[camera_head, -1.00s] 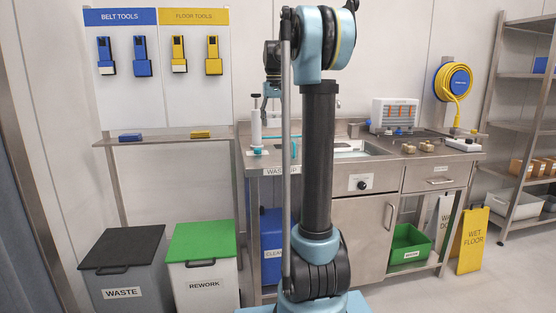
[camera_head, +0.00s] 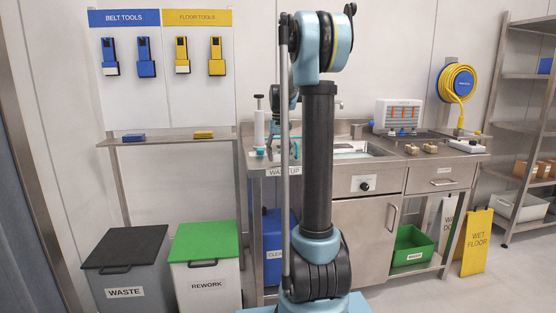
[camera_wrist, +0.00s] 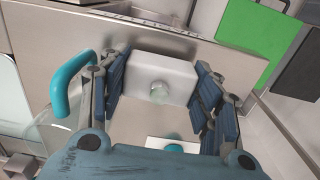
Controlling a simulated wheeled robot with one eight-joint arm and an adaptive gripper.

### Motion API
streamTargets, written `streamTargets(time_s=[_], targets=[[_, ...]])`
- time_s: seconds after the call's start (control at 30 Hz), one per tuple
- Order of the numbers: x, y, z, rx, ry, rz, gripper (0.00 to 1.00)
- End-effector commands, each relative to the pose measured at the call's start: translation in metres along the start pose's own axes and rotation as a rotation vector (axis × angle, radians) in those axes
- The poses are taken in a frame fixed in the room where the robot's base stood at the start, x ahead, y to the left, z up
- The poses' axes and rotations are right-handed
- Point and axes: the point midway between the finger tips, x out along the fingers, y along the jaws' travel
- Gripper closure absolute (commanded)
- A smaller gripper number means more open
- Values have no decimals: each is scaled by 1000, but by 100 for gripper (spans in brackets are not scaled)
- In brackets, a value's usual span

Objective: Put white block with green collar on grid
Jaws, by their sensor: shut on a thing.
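My gripper (camera_wrist: 161,84) is shut on a white boxy body (camera_wrist: 165,66) with a pale, translucent round knob, held between its blue pads. Below it in the wrist view is a small white block (camera_wrist: 152,142) with a teal round part; its lower edge is hidden by my gripper. This block is apart from the pads. In the head view my gripper is low over the left end of the steel counter, mostly behind my arm. I cannot clearly make out a grid.
A clear jug with a teal handle (camera_wrist: 61,91) stands close beside my fingers. A white pump-like bottle (camera_head: 259,127) stands at the counter's left end. The sink (camera_head: 350,148) is right of my arm. Brown blocks (camera_head: 411,149) and a white block (camera_head: 466,146) lie farther right.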

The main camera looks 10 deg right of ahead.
Motion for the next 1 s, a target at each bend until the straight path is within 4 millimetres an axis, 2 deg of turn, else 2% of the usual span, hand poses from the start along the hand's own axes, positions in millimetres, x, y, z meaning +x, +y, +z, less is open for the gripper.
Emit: streamTargets(time_s=[0.1, 0.43, 0.47, 0.5, 0.53, 0.87, 1.0], targets=[[12, 0, 0, 0, 0, 0, 68], [14, 0, 0, 0, 0, 0, 68], [14, 0, 0, 0, 0, 0, 35], [14, 0, 0, -1, 0, 0, 26], [14, 0, 0, -1, 0, 0, 22], [14, -1, 0, -1, 0, 0, 22], [7, -1, 0, -2, 0, 0, 22]])
